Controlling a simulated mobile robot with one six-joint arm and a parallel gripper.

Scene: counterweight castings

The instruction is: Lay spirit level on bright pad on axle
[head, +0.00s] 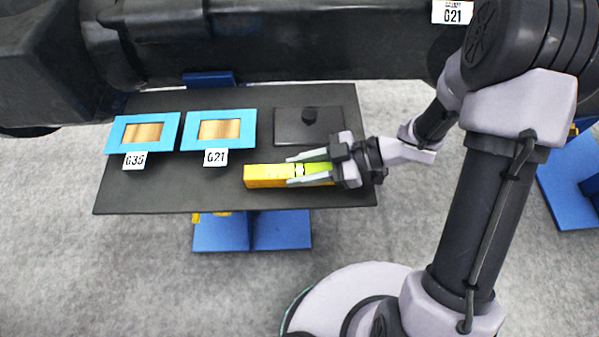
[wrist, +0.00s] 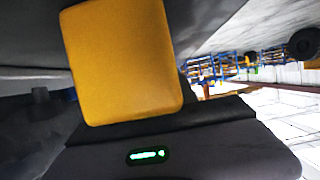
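The yellow spirit level (head: 265,176) lies along the front right of the dark table in the head view; its green vial part shows between my fingers. My gripper (head: 299,170) comes in from the right with one finger behind the level and one across its front. Whether the fingers press on it is unclear. In the wrist view a large yellow face (wrist: 125,62), apparently the level, fills the upper left; no fingers show there. The thick black axle (head: 300,45) runs across behind the table, with a G21 label (head: 453,12). I cannot make out a bright pad on it.
On the table (head: 150,195) lie two blue frames with bright coppery insides, labelled G35 (head: 167,124) and G21 (head: 247,116). A dark plate (head: 290,137) with a black knob lies behind the level. Blue stands (head: 222,233) are below the table and at right.

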